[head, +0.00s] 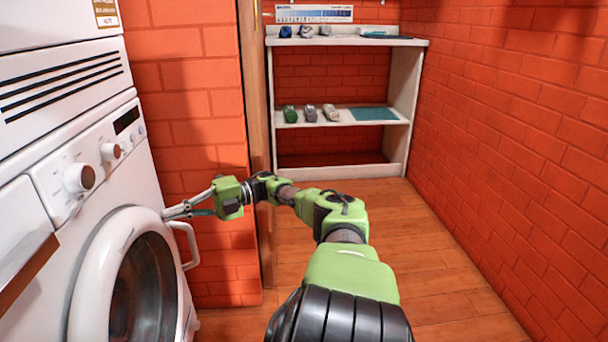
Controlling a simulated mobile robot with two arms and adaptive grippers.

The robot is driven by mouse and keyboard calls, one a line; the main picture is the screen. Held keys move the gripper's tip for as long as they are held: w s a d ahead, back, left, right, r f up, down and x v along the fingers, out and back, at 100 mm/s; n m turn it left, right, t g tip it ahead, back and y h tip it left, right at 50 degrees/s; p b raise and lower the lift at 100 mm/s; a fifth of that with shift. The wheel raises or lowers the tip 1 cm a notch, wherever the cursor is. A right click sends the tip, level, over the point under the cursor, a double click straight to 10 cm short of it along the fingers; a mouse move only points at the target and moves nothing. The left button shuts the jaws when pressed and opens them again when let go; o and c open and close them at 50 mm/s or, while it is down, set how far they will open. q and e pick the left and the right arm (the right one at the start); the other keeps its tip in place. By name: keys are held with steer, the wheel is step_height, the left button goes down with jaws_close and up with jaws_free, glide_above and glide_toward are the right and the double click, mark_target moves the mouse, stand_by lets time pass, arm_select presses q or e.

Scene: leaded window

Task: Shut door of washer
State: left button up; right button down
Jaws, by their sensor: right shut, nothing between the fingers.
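The white washer (54,190) stands at the left, with its control panel and two knobs above a round door. The washer door (92,285) has a white ring around dark glass and a handle (192,250) on its right side. The door looks shut or nearly shut; I cannot tell if it is latched. My right gripper (168,214) is shut and empty, its fingertips at the upper right edge of the door, just above the handle. I cannot tell if they touch it. My left gripper is not in view.
Another white appliance (60,65) is stacked above the washer. A brick wall (195,110) with a wooden post is behind. A white shelf (400,100) with small items stands at the back. The wooden floor (430,250) on the right is clear up to the right brick wall (510,130).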

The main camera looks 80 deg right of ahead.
steer(key=shift+w+a+r, duration=0.1)
step_height(320, 180, up, 10)
stand_by(0.8)
steer(key=shift+s, duration=0.2)
